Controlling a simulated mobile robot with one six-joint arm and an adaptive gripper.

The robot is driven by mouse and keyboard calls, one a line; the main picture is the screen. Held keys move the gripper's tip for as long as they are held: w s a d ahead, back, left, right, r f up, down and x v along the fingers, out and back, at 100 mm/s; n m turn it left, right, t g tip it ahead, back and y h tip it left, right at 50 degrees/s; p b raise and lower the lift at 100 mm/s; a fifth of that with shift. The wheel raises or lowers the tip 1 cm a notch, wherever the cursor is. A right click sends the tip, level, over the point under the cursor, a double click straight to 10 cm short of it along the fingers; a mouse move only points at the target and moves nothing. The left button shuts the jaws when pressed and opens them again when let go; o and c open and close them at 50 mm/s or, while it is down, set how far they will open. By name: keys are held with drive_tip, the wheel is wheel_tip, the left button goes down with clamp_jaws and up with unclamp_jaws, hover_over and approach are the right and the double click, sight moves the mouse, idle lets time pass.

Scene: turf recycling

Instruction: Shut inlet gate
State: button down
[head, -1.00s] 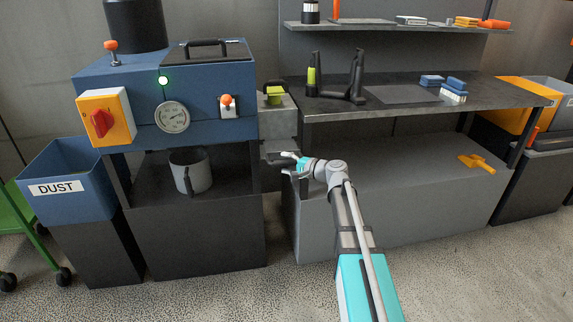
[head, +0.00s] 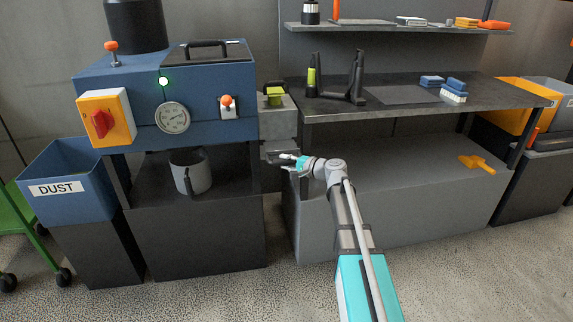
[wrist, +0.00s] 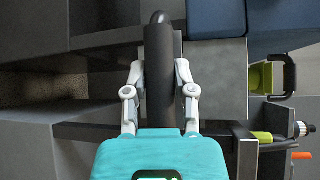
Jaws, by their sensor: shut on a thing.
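In the wrist view, a dark bar-shaped handle (wrist: 158,62) with a rounded end lies between the two pale fingers of my gripper (wrist: 158,80), which is shut on it. In the head view, my gripper (head: 289,158) is low at the right side of the blue machine (head: 190,95), below a grey box (head: 278,125) with a yellow-green part (head: 275,95) on top. The handle is too small there to make out. I take it for the inlet gate's handle, but its link to a gate plate is hidden.
A grey jug (head: 190,172) stands in the bay under the machine. A blue DUST bin (head: 65,180) is at left. The floor in front is clear.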

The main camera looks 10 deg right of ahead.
sight(281, 148)
drive_tip(key=w, duration=0.9)
drive_tip(key=shift+s, duration=0.15)
drive_tip(key=shift+c, duration=2.2)
unclamp_jaws()
drive_tip(key=shift+s, duration=0.1)
